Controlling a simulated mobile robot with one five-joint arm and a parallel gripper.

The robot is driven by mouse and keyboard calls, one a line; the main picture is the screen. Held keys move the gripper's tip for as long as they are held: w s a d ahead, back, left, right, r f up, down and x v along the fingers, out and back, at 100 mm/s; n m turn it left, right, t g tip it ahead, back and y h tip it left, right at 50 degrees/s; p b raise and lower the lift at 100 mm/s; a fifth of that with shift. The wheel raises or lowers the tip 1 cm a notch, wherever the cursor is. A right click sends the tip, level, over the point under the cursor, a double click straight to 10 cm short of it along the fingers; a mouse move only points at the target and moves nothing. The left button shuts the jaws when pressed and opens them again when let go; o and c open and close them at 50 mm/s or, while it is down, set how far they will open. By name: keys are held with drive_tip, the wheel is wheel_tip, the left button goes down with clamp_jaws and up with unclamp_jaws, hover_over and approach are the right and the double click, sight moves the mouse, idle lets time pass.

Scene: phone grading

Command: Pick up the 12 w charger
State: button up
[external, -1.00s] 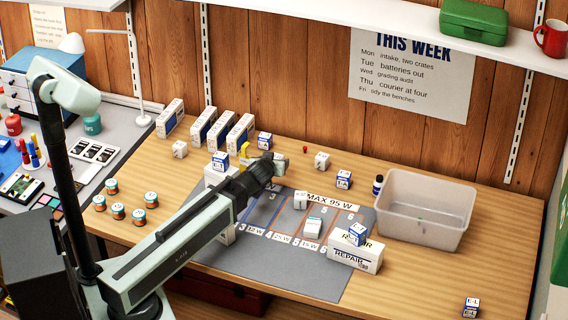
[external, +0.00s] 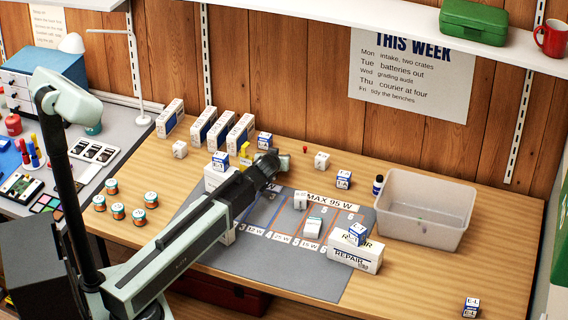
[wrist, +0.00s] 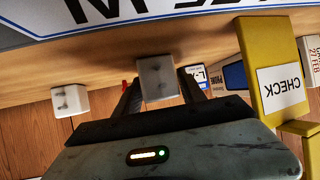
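My gripper (external: 274,160) is at the back of the grey mat, with its fingers pointing toward the wall. In the wrist view, which is upside down, my gripper (wrist: 158,88) has a white charger block (wrist: 158,78) between its fingertips, and both fingers appear to press on its sides. Two small dark marks show on the block's face; no wattage can be read. In the external view my gripper hides this block. Another white charger (external: 322,160) stands on the table to the right; it also shows in the wrist view (wrist: 70,100).
The grey mat (external: 330,285) has marked lanes, with white blocks (external: 313,228) on it. A yellow CHECK sign (wrist: 270,65) and a blue-white box (external: 264,140) stand close by. White REPAIR box (external: 352,260) and clear bin (external: 420,232) are at right.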

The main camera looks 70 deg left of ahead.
clamp_jaws()
wheel_tip(320, 180, up, 10)
drive_tip(key=p, duration=1)
drive_tip(key=shift+r, duration=0.15)
